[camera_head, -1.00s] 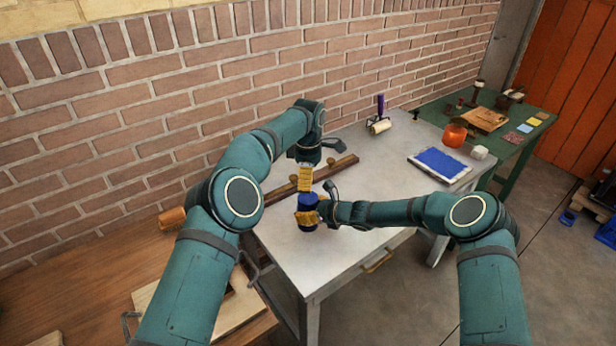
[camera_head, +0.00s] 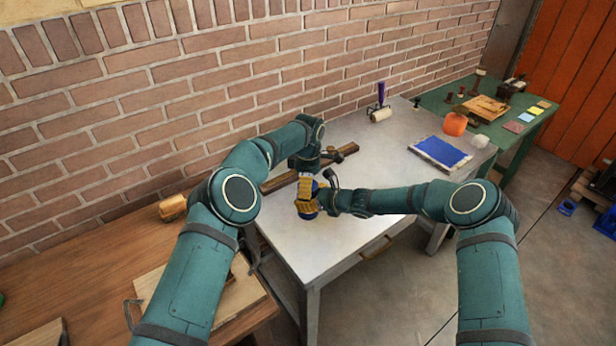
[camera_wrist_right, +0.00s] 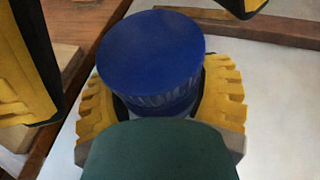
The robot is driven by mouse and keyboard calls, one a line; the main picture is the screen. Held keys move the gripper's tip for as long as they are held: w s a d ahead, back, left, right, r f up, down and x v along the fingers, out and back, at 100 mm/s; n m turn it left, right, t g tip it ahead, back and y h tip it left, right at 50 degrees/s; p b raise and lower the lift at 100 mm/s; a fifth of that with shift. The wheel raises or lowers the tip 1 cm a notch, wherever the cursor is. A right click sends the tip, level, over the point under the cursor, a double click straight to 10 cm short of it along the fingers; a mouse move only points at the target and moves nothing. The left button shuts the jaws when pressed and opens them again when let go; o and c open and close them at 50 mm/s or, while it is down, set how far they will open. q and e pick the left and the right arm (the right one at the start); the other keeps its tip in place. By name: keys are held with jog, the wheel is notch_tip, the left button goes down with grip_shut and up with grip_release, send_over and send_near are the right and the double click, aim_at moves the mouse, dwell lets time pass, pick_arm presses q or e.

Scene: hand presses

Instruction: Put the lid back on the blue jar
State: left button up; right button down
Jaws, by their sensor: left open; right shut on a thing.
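The blue jar (camera_head: 309,215) is upright above the grey table's left part, between the yellow pads of my right gripper (camera_head: 307,207), which is shut on it. In the right wrist view a flat, closed blue top with a ridged side, which looks like the lid (camera_wrist_right: 150,55), sits on the jar. I cannot tell how tightly it is seated. My left gripper (camera_head: 307,187) is open at the jar's top. Its yellow fingers show in the right wrist view, one left of the lid and one beyond it at upper right, apart from it.
A wooden bar (camera_head: 279,182) lies along the table's back edge behind the grippers. A roller (camera_head: 381,114), a blue pad on a white tray (camera_head: 441,153) and an orange pot (camera_head: 454,123) stand farther right. The table's (camera_head: 355,232) front middle is clear.

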pick_arm(q)
jog(key=shift+f, duration=0.2)
jog(key=c, duration=1.3)
jog(key=m, duration=1.2)
jog(key=shift+m, duration=0.4)
jog(key=shift+c, duration=0.2)
